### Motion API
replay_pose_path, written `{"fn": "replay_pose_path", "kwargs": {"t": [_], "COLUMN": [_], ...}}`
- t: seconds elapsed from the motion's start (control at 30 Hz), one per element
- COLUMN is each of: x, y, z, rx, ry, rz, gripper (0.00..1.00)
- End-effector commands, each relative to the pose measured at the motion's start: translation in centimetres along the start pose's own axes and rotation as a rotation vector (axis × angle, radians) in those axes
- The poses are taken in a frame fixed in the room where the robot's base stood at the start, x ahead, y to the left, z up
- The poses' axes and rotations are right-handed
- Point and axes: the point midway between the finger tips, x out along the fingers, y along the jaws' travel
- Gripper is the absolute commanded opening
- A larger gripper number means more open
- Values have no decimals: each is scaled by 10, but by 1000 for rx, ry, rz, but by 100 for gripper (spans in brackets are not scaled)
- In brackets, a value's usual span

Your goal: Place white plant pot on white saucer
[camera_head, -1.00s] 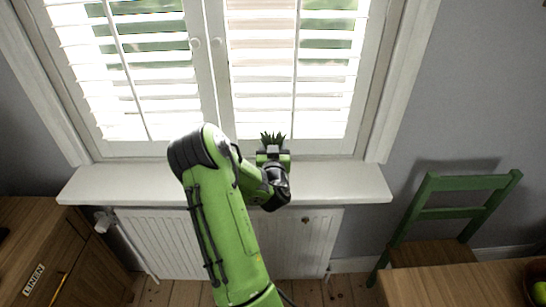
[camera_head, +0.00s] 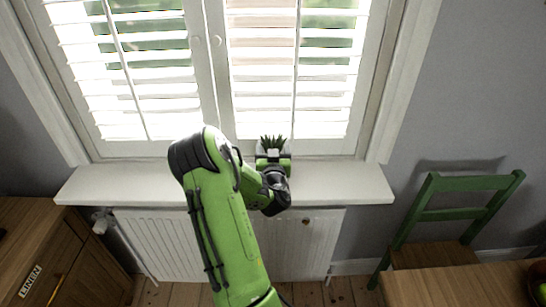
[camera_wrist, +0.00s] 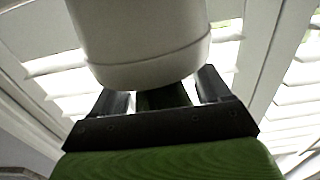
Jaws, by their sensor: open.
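A white plant pot (camera_head: 262,148) with a spiky green plant (camera_head: 272,141) stands upright at the window end of the sill, right of centre. In the wrist view the pot (camera_wrist: 140,40) fills the upper middle, with a thin line around its lower part. My gripper (camera_head: 273,157) is open on the near side of the pot, partly covering it in the head view. In the wrist view the dark fingers of my gripper (camera_wrist: 163,90) are spread apart by the pot's lower end; contact cannot be told. I cannot make out a separate white saucer in either view.
The white windowsill (camera_head: 340,185) is clear to the right and left of my arm. Shuttered windows (camera_head: 300,75) rise close behind the pot. A radiator (camera_head: 165,245) is below. A green chair (camera_head: 440,215) and wooden table (camera_head: 460,285) are at right, a wooden cabinet (camera_head: 60,245) at left.

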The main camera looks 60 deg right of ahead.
Motion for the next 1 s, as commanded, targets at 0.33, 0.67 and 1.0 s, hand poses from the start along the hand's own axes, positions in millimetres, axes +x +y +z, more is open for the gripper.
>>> {"fn": "replay_pose_path", "kwargs": {"t": [0.33,0.67,1.0], "x": [-71,-91,-112], "y": [-1,0,-1], "z": [2,-4,-2], "rx": [0,-2,0], "ry": [-10,-10,-8], "rz": [-4,-2,-1], "gripper": [76,76,76]}}
